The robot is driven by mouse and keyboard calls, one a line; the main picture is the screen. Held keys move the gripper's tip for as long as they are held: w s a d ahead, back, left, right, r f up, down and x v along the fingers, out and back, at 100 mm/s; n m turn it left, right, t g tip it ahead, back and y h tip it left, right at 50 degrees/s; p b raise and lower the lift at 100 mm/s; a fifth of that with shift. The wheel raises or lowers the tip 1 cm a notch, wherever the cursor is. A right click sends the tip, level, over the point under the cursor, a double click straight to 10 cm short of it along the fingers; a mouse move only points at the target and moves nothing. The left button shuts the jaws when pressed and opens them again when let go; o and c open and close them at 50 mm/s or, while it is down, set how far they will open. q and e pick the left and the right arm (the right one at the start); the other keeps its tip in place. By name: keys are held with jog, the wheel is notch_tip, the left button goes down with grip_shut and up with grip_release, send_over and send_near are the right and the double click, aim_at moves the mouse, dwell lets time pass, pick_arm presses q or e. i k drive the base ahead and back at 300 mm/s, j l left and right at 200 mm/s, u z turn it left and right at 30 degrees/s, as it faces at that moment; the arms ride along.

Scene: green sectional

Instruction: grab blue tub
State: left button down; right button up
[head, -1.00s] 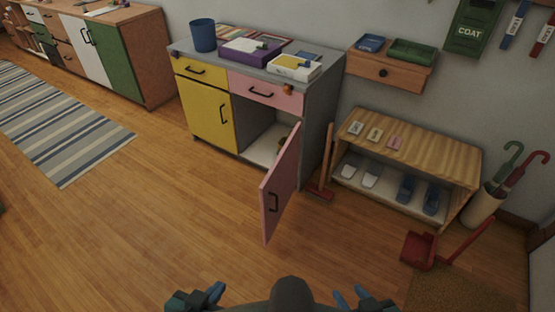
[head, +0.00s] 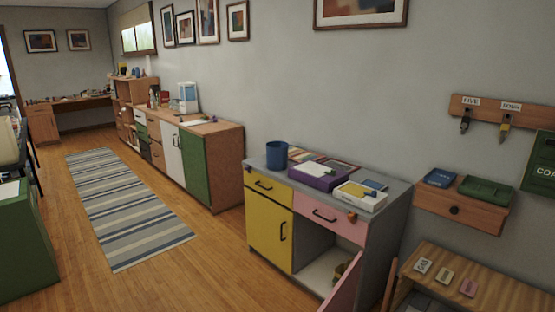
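A blue cylindrical tub (head: 277,155) stands upright on the left end of the grey cabinet top (head: 262,167). It looks open at the top; its inside is hidden. A small, low blue item (head: 440,178) lies on the wall shelf at the right. Neither of my grippers is in view.
A purple box (head: 318,177) and a white-and-yellow box (head: 361,196) sit right of the tub. The pink lower door (head: 345,290) stands open. A wooden cabinet row (head: 226,165) runs left. Floor around the striped rug (head: 125,210) is clear.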

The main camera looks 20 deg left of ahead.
aim_at(276, 151)
jog(key=i+j+u, duration=0.8)
jog(key=j, duration=0.15)
jog(key=i+j+u, duration=0.4)
jog(key=i+u, duration=0.4)
jog(key=i+z, duration=0.75)
jog(key=i, duration=0.15)
jog(key=i+j+z, duration=0.2)
jog(key=i+z, duration=0.5)
jog(key=z, duration=0.15)
jog(key=i+j+z, duration=0.1)
jog(key=i+z, duration=0.15)
jog(key=z, duration=0.25)
jog(key=i+j+z, duration=0.25)
jog(key=z, duration=0.2)
